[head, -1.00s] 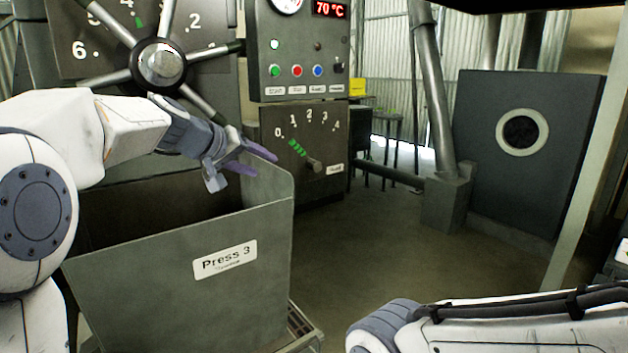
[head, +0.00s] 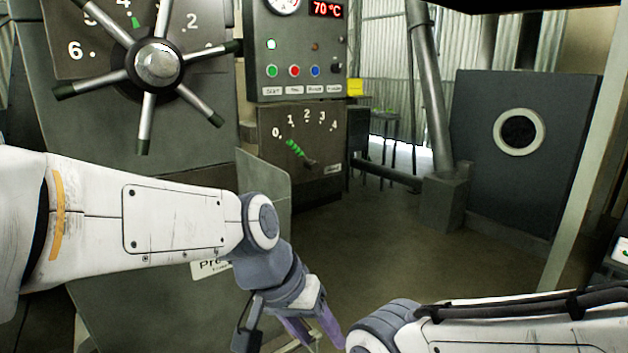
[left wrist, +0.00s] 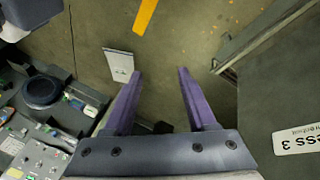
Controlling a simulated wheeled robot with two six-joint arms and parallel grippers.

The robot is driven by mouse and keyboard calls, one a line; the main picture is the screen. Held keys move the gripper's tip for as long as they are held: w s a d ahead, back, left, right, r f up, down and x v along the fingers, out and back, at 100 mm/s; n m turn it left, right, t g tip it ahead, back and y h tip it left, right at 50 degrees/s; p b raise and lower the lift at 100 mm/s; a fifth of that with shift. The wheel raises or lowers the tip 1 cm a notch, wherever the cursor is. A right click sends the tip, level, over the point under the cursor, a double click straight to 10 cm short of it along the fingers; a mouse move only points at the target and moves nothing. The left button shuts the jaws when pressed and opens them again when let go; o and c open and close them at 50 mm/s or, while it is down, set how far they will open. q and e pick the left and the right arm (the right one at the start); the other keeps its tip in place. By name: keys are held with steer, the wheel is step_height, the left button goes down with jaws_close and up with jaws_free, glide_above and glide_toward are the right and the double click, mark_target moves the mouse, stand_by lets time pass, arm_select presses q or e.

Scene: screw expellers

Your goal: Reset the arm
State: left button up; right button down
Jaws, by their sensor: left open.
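My left arm comes in from the left in the head view, in front of the Press 3 bin. My left gripper (head: 312,330) hangs low at the bottom middle, pointing down. In the left wrist view its two purple fingers (left wrist: 160,95) are apart with nothing between them, above the floor. My right arm shows at the lower right of the head view, but its gripper is out of the picture.
The Press 3 bin (head: 150,310) stands behind my left arm; its side is at the right in the left wrist view (left wrist: 285,95). A spoked handwheel (head: 157,66), a control panel (head: 296,50) and a lever dial (head: 300,140) are behind. Floor (head: 400,240) is clear on the right.

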arm_select(q)
steer(key=s+a+f+m+g+y, duration=0.1)
steer(key=s+a+f+m+y, duration=0.1)
steer(key=s+f, duration=0.35)
steer(key=s+a+f+m+g+y, duration=0.1)
steer(key=s+a+f+m, duration=0.15)
steer(key=s, duration=0.55)
step_height(320, 180, up, 24)
steer(key=p, duration=2.3)
steer(key=shift+s+a+n+p, duration=0.3)
steer(key=shift+s+a+n, duration=0.05)
steer(key=shift+a+n, duration=0.1)
steer(key=shift+f, duration=0.1)
